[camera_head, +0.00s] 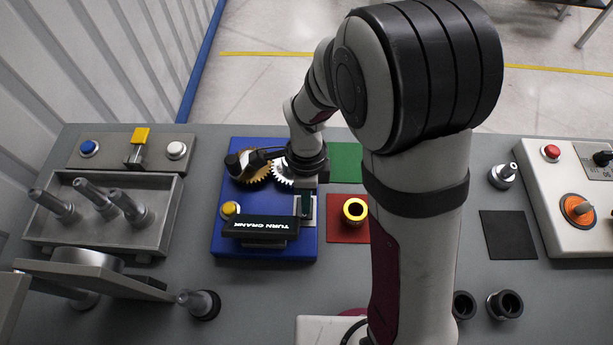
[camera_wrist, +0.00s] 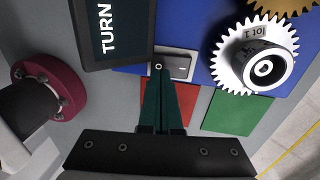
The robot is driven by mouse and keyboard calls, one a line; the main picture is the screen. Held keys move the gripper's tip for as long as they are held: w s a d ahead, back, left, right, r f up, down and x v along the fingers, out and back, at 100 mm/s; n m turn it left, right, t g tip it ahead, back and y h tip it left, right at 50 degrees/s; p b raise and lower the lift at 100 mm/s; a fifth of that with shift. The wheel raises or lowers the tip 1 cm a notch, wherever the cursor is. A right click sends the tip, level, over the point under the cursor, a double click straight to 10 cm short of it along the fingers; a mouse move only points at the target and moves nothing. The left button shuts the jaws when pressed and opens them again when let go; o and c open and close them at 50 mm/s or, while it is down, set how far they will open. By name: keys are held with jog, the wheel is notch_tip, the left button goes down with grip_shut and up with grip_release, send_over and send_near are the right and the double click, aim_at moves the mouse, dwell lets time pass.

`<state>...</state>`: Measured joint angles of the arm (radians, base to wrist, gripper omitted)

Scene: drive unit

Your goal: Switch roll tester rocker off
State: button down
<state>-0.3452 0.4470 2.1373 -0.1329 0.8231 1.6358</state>
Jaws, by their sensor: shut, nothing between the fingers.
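The roll tester is a blue unit (camera_head: 225,262) with meshed gears, a yellow button (camera_head: 230,208) and a dark display (camera_head: 262,230) reading "TURN CRANK". Its rocker (camera_wrist: 182,66), a small light-grey switch, shows in the wrist view beside the display. My gripper (camera_wrist: 158,68) is shut and empty, with its dark green fingertips over the rocker's left end. I cannot tell whether they touch it. In the head view my gripper (camera_head: 306,206) points down at the unit's right side, right of the display, and hides the rocker.
A white gear (camera_wrist: 262,62) marked "lot 1" stands close right of the rocker in the wrist view. A red mat (camera_head: 345,232) with a yellow-topped ring (camera_head: 355,210) and a green mat (camera_head: 346,163) lie right of the unit. A metal tray (camera_head: 60,240) with pegs stands left.

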jog(key=shift+s+f, duration=0.1)
jog(key=shift+f, duration=0.65)
jog(key=shift+s+f, duration=0.15)
jog(key=shift+f, duration=0.1)
jog(key=shift+w+r, duration=0.2)
jog(key=shift+w, duration=0.7)
